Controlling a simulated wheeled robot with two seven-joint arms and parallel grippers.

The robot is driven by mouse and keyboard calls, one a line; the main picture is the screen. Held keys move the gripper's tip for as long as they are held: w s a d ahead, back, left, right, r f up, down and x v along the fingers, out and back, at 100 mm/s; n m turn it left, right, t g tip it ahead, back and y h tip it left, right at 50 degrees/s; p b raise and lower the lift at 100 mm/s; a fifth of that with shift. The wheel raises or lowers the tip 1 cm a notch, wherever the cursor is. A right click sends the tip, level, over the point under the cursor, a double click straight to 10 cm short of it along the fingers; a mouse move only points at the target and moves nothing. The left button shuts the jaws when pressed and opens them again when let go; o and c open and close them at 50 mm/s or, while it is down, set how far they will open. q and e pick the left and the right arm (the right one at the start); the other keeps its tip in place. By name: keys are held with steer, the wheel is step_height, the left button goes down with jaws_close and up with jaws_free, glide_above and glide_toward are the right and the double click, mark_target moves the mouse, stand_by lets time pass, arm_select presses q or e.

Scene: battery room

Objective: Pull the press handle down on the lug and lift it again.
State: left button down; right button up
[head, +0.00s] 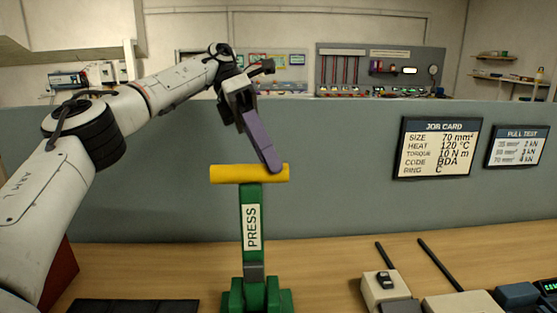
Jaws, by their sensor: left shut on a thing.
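The green press (252,270) stands upright on the wooden bench, with a white PRESS label on its lever. The yellow handle bar (228,174) lies level across the top of the lever. My left gripper (270,165) comes down from the upper left, and its purple fingers are shut on the yellow handle, right of its middle. The lug cannot be made out in this view. My right gripper is not in view.
A grey partition (350,210) stands behind the bench, bearing a job card (437,148) and a pull test card (517,146). Boxes with dark rods (385,288) stand at the lower right. A dark flat mat (133,306) lies at the lower left. Bare bench (325,262) shows right of the press.

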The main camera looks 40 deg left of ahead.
arm_select(q)
steer(key=shift+w+a+f, duration=0.1)
steer(key=shift+a+f, duration=0.1)
steer(key=shift+f, duration=0.9)
steer(key=c, duration=1.5)
jaws_free()
steer(key=shift+w, duration=0.1)
steer(key=shift+c, duration=0.2)
steer(key=shift+o, duration=0.7)
steer(key=shift+w+a+f, duration=0.1)
steer(key=shift+w+f, duration=0.1)
steer(key=shift+w, duration=0.15)
steer(key=shift+s+r, duration=0.15)
steer(key=shift+r, duration=0.15)
